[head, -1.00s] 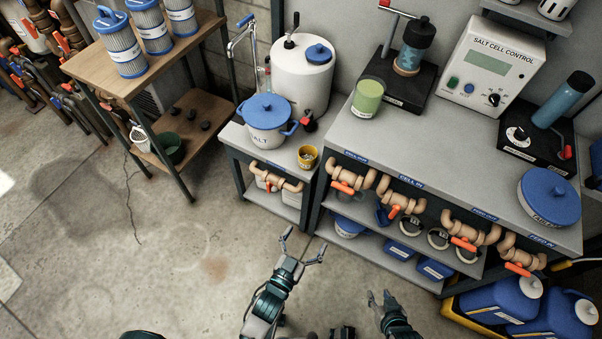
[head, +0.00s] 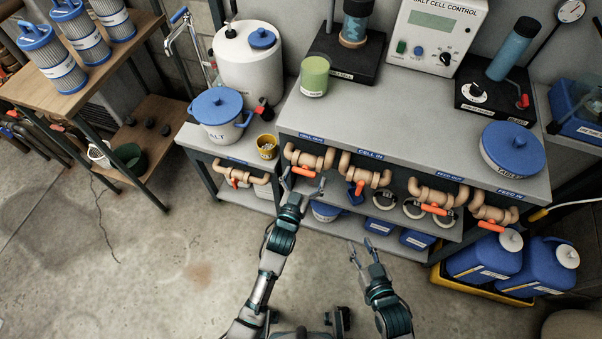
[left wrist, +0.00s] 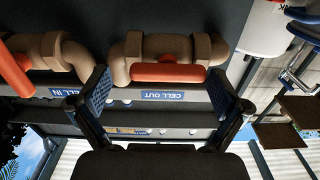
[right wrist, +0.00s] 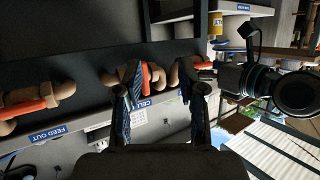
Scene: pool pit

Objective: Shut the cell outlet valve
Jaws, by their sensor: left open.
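The cell outlet valve (head: 309,157) is a tan pipe piece under the bench edge, below a blue "CELL OUT" label (head: 311,138). Its orange handle (head: 303,172) lies along the pipe. My left gripper (head: 304,183) is open just in front of this valve. In the left wrist view, the handle (left wrist: 168,73) lies ahead, between the spread fingers (left wrist: 163,98); I see no finger contact. My right gripper (head: 362,246) is open and empty, lower and to the right. In the right wrist view, its fingers (right wrist: 160,85) are apart before the cell-in valve.
The cell-in valve (head: 365,173), with its handle (head: 360,189) turned across the pipe, is close on the right. The feed-out valve (head: 437,194) and feed-in valve (head: 493,211) follow. A lower shelf (head: 385,217) holds blue boxes and rings. Open floor lies in front.

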